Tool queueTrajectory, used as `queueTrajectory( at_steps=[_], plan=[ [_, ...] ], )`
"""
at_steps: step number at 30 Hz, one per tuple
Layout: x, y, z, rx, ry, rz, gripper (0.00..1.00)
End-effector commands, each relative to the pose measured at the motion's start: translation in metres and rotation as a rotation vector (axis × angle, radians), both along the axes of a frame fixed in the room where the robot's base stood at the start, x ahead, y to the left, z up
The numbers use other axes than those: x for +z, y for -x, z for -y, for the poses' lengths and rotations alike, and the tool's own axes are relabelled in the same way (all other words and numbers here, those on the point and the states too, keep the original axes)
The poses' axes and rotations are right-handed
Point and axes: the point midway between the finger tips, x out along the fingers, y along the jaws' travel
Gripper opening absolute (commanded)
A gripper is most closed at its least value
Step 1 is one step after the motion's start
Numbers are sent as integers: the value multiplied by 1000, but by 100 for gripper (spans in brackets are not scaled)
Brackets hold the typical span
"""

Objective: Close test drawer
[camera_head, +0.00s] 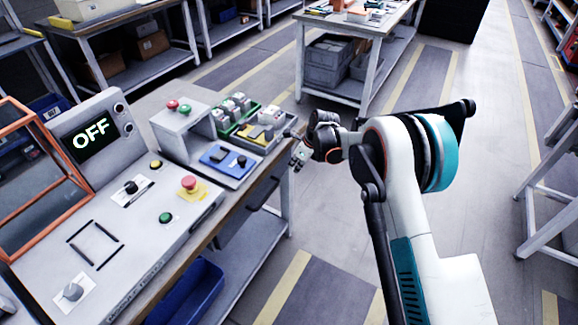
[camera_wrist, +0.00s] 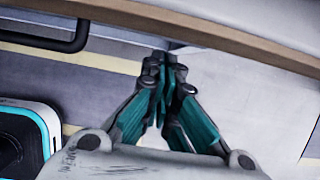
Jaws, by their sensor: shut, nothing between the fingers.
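The drawer (camera_head: 235,228) is under the wooden edge of the workbench in the head view, a dark grey front with a black bar handle (camera_head: 264,194). In the wrist view the black handle (camera_wrist: 52,44) shows at the upper left, below the wooden bench edge. How far the drawer stands out I cannot tell. My gripper (camera_head: 299,156) is beside the bench's right corner. In the wrist view my gripper (camera_wrist: 165,66) has its dark fingertips together and empty, close to the bench edge in the picture and to the right of the handle.
The bench top holds a control panel with an OFF screen (camera_head: 91,140), a red emergency button (camera_head: 189,183), a blue plate (camera_head: 228,162) and a green tray (camera_head: 240,113). A blue bin (camera_head: 190,292) sits below.

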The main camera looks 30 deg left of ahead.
Motion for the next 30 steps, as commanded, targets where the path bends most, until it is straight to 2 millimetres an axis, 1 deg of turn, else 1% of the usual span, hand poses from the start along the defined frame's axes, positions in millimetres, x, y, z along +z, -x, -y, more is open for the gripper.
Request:
queueTrajectory(
  at_steps=[1, 2, 3, 6, 12, 15, 18, 26, 29, 30],
  plan=[
    [-1, -6, 14, -5, 1, -1, 0],
    [-1, -8, 21, -6, 2, -1, 0],
    [10, -8, 24, -2, 2, -1, 0],
    [34, -6, 32, -1, 3, -2, 0],
    [70, -4, 47, -1, 4, -3, 0],
    [81, -4, 52, 0, 4, -3, 0],
    [89, -4, 55, 0, 4, -3, 0],
    [95, -4, 59, 2, 4, 0, 0],
    [110, -6, 69, 19, 4, 18, 0],
    [121, -7, 76, 33, 5, 31, 0]
  ],
)
